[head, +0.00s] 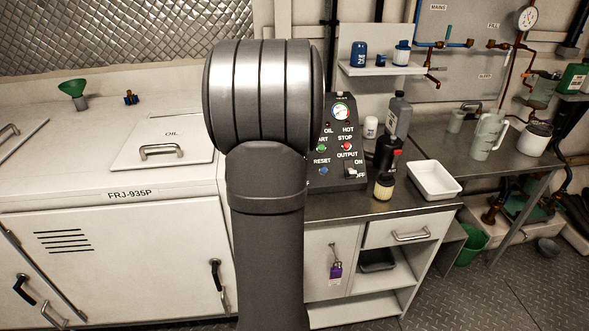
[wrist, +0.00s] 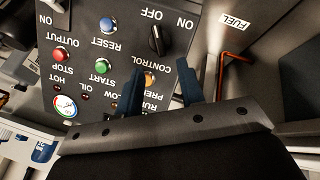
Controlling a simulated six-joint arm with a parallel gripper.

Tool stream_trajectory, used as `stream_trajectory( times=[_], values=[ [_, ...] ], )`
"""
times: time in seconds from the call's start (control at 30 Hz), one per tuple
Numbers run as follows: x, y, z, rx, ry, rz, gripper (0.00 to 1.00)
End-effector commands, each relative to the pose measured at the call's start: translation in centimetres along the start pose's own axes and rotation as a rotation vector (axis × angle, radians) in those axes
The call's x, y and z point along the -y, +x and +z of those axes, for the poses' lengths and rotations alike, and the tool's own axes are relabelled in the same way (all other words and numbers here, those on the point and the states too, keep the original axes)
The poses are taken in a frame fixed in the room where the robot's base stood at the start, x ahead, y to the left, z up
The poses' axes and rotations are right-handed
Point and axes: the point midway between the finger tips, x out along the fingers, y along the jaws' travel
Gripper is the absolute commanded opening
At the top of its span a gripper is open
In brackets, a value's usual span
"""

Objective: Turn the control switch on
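The control switch (wrist: 157,40) is a black rotary knob on the dark control panel (wrist: 125,45), seen upside down in the wrist view. CONTROL is printed on one side of it, OFF and ON on the other. Its long grip runs nearly up and down the picture, its upper end nearer OFF than ON. My gripper (wrist: 162,82) shows two dark blue fingers spread apart with nothing between them. The fingertips appear just below the knob in the picture; I see no contact. In the head view my arm hides the gripper, the knob and the panel's left part (head: 335,182).
Beside the knob are a blue RESET button (wrist: 107,25), green START button (wrist: 102,67) and red STOP button (wrist: 59,55). Bottles (head: 387,152) and a white tray (head: 434,180) stand right of the panel.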

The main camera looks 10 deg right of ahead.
Motion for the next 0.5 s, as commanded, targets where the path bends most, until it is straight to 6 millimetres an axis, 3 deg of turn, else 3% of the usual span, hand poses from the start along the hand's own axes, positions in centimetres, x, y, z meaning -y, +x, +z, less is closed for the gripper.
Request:
stream_trajectory(
  times=[0.3, 0.5],
  values=[
    [0.0, 5.8, 0.1, 0.003, 0.001, -0.001, 0.35],
    [0.0, 7.9, 0.0, 0.001, 0.001, -0.001, 0.35]
  ],
)
